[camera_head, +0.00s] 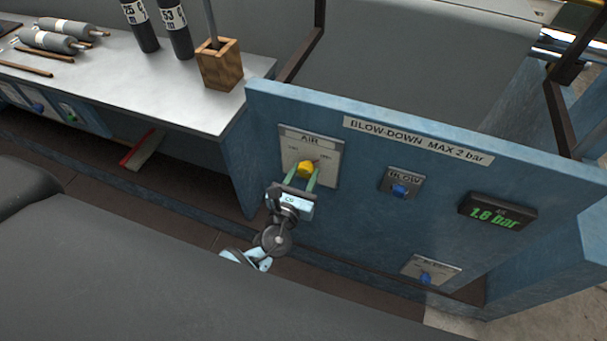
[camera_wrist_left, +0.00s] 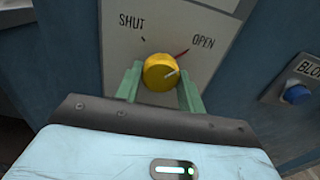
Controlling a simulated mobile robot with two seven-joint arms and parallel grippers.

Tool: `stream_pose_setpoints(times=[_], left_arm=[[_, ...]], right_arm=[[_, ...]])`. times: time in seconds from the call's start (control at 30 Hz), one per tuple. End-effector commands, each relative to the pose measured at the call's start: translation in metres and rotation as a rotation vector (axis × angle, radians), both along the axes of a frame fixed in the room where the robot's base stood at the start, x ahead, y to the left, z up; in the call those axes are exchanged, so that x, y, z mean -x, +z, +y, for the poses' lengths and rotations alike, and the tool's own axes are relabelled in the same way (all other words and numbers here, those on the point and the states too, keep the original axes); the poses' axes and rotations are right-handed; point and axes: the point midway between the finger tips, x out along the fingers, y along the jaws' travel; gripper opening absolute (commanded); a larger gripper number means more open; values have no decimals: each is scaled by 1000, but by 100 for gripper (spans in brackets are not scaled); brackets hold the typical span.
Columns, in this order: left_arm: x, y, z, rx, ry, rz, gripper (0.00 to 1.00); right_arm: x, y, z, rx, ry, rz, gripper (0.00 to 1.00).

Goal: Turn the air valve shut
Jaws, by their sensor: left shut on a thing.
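The air valve is a yellow knob (camera_head: 306,168) on a pale plate marked AIR (camera_head: 327,150), on the blue panel. My right gripper is not in view.
Right of the valve are a blue BLOW button (camera_head: 399,190), a display reading 1.8 bar (camera_head: 497,212) and a lower blue button (camera_head: 425,277). A bench (camera_head: 150,85) at the left carries rollers, dark cylinders and a wooden holder (camera_head: 219,66).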

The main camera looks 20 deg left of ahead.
Motion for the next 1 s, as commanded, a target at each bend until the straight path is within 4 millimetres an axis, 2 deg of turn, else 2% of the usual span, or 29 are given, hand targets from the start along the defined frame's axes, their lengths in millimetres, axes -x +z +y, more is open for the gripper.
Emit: stream_pose_setpoints(times=[0.37, 0.7, 1.0], left_arm=[[1, -4, 0, 204, 0, 10, 16], [1, -4, -1, 523, 0, 19, 16], [1, -3, -1, 809, 3, 29, 16]], right_arm=[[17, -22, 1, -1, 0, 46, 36], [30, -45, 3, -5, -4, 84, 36], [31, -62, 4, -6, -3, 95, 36]])
